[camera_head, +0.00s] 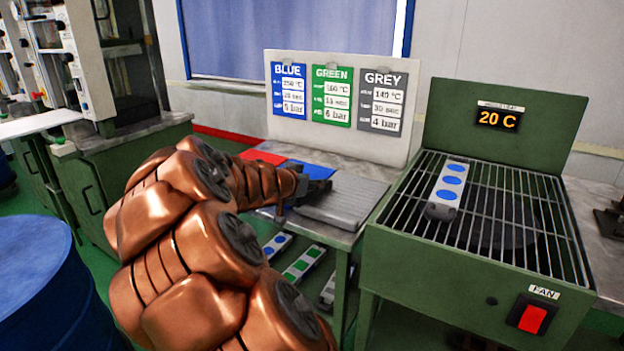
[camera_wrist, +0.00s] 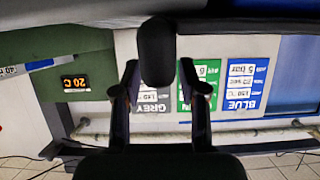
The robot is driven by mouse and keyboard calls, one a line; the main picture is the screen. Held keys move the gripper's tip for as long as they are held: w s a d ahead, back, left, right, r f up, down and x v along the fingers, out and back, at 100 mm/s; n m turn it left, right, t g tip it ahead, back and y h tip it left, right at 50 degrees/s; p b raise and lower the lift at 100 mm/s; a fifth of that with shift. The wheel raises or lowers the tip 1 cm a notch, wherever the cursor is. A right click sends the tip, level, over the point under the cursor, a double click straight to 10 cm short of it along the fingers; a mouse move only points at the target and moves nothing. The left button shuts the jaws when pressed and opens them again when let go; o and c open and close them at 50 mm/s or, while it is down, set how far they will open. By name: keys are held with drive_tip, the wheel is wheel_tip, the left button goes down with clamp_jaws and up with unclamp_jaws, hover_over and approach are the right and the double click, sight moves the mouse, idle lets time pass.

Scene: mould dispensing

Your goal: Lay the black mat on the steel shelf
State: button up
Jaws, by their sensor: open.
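I cannot make out a black mat for certain in either view. A grey ribbed slab (camera_head: 343,203) lies on the steel table (camera_head: 365,166), in front of the sign board. A blue mat (camera_head: 308,169) and a red mat (camera_head: 262,157) lie to its left. My gripper (camera_head: 318,187) is over the table at the slab's left end, partly hidden by my arm. In the wrist view my gripper (camera_wrist: 160,82) has its two fingers apart. A dark rounded shape shows between them; I cannot tell what it is.
A green cooling unit (camera_head: 480,265) with a wire grate stands at right, with a blue-dotted mould (camera_head: 449,186) on it. More moulds (camera_head: 303,263) lie under the table. A blue drum (camera_head: 45,280) stands at left. The sign board (camera_head: 335,85) rises behind the table.

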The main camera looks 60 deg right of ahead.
drive_tip(key=v, duration=1.1)
drive_tip(key=shift+a, duration=0.3)
